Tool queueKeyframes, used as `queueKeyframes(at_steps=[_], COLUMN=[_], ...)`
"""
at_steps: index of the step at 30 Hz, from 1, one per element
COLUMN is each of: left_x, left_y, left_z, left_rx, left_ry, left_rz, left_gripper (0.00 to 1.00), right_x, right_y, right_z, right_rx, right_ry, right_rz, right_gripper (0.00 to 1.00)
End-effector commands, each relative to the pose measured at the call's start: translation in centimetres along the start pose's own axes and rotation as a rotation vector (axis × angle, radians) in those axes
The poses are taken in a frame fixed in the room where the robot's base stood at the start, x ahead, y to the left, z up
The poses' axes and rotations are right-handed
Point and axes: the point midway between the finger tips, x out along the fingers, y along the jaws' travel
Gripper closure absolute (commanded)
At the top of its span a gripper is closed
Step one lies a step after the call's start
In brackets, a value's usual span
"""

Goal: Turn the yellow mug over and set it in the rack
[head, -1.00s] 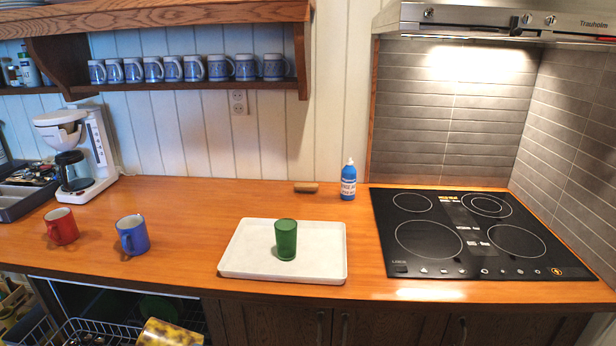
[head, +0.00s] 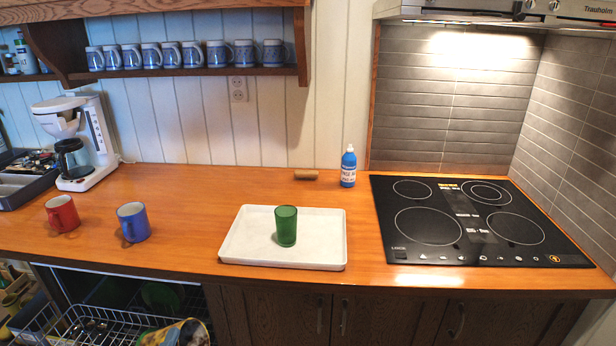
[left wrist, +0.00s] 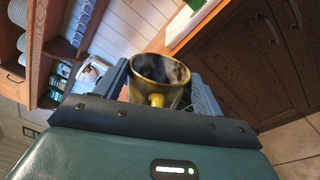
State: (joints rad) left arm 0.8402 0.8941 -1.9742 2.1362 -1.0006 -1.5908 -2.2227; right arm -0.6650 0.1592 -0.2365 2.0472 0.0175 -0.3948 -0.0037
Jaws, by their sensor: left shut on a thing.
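The yellow mug (head: 165,337) shows at the bottom edge of the head view, tilted, with its dark mouth toward the right and its lower part cut off. In the left wrist view the mug (left wrist: 152,92) sits between the fingers of my left gripper (left wrist: 163,88), which is shut on it. Its open mouth faces away from the wrist and its handle points toward the camera. The wire rack (head: 98,314) is below the counter at lower left, partly hidden by the mug. My right gripper is in neither view.
A red mug (head: 62,214) and a blue mug (head: 133,222) stand on the counter (head: 190,215) above the rack. A white tray (head: 325,238) holds a green cup (head: 286,226). Dark cabinet doors (head: 290,312) lie right of the rack.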

Motion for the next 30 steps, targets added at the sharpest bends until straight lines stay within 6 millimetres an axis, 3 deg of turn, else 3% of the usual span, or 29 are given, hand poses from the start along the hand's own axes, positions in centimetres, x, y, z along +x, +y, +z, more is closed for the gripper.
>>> queueKeyframes(at_steps=[11, 21, 30], left_x=[0.01, -0.03, 0.04], left_y=[0.04, -0.05, 0.09], left_z=[0.03, -0.04, 0.07], left_rx=[-0.076, -0.541, -0.577], left_ry=[0.0, -0.001, -0.003], left_rz=[0.002, 0.001, 0.002], left_gripper=[0.63, 0.63, 0.63], right_x=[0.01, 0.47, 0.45], right_y=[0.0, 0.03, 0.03], right_z=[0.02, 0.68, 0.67], right_rx=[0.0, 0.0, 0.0], right_ry=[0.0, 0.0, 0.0], right_rz=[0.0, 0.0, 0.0], right_gripper=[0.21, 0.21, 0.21])
